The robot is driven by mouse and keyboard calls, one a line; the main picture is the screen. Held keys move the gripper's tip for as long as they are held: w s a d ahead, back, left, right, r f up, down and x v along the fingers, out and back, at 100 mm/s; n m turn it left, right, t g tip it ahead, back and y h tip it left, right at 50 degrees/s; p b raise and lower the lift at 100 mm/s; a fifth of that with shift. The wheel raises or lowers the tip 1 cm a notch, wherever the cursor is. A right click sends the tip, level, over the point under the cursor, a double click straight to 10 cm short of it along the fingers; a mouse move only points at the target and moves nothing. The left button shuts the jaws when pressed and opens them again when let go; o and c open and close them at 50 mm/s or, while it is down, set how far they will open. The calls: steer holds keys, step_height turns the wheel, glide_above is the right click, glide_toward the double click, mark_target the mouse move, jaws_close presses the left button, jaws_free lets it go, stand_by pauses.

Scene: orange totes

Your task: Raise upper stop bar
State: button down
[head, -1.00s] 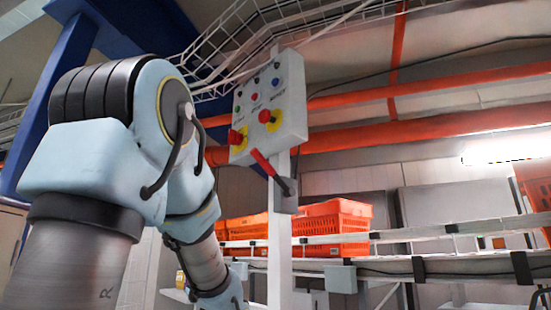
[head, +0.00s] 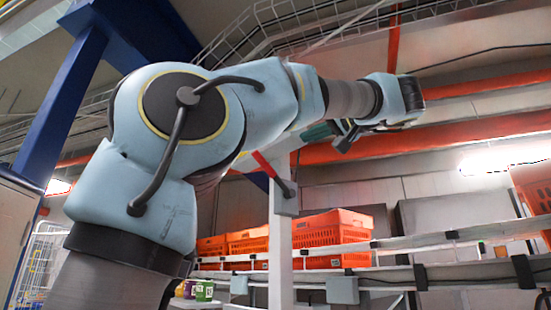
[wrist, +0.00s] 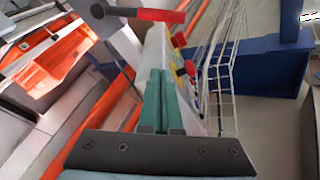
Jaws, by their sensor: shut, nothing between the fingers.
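A red-handled lever (head: 264,165) is mounted on the white post (head: 280,240), tilted up to the left; my arm covers part of its surroundings. In the wrist view its red handle (wrist: 160,15) crosses the top, beyond my fingertips. I cannot tell whether this lever is the upper stop bar. My gripper (head: 308,133) points left above the lever in the head view, apart from it. In the wrist view the green fingers of my gripper (wrist: 155,75) are together with nothing between them.
The control box (wrist: 163,48) with red buttons is close beyond my fingers in the wrist view; my arm hides it in the head view. Orange totes (head: 330,238) stand on a railed conveyor (head: 420,243). Orange pipes (head: 470,130) and a wire tray (head: 300,25) run overhead.

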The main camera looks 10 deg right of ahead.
mark_target(285, 144)
steer(key=p+x, duration=0.4)
steer(key=x, duration=0.6)
steer(key=shift+r, duration=0.2)
steer(key=shift+w+a+f, duration=0.15)
steer(key=shift+a+f, duration=0.5)
steer(key=shift+f, duration=0.2)
steer(key=shift+w+a+f, duration=0.1)
steer(key=shift+a+f, duration=0.6)
steer(key=shift+f, duration=0.15)
steer(key=shift+s+a+f+n+b, duration=0.1)
steer(key=shift+a+f+n+b, duration=0.2)
steer(key=shift+b, duration=0.5)
